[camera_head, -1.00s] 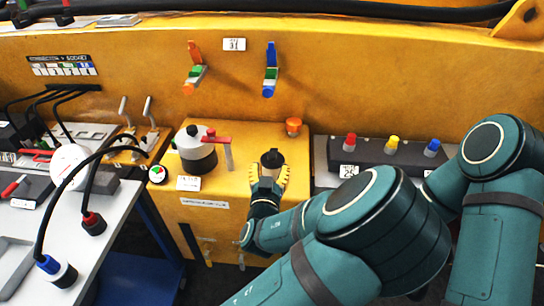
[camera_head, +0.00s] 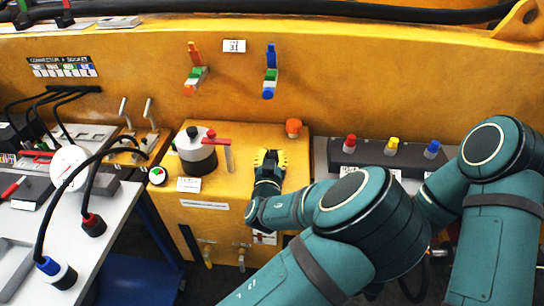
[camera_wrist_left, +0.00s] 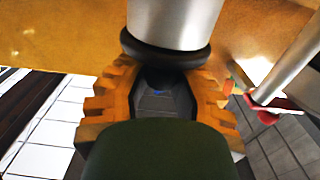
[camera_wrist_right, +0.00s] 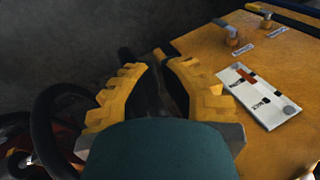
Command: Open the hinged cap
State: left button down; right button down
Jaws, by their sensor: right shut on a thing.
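My left gripper (camera_head: 269,159) is over the small upright cylinder on top of the yellow box. In the left wrist view this cylinder (camera_wrist_left: 175,22) is silver, with a black cap or rim (camera_wrist_left: 165,52) at its end. The open fingers of the left gripper (camera_wrist_left: 163,80) stand on either side of the black end; contact is not clear. Whether the cap is raised is hidden. My right gripper (camera_wrist_right: 152,70) is shut on a dark thing low beside the box; the thing is too dark to name. It is out of the head view.
A block with red, yellow and blue buttons (camera_head: 390,150) is to the right. Valves (camera_head: 240,255) and a white card (camera_wrist_right: 258,95) are on the box front.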

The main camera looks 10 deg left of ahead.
pick_arm(q)
jog(key=shift+r+p, duration=0.3)
jog(key=shift+p, duration=0.25)
jog(key=g+p, duration=0.1)
jog(key=p, duration=0.1)
jog(key=w+r+g+p, duration=0.1)
jog(key=g+p, duration=0.1)
jog(key=r+g+p, duration=0.1)
jog(key=p, duration=0.1)
jog(key=shift+w, duration=0.35)
jog(key=shift+w+r+g+p, duration=0.15)
jog(key=shift+w+g+p, duration=0.25)
jog(key=shift+g+p, duration=0.5)
jog(key=shift+w+g+p, duration=0.2)
jog(key=shift+g+p, duration=0.1)
jog(key=shift+g, duration=0.3)
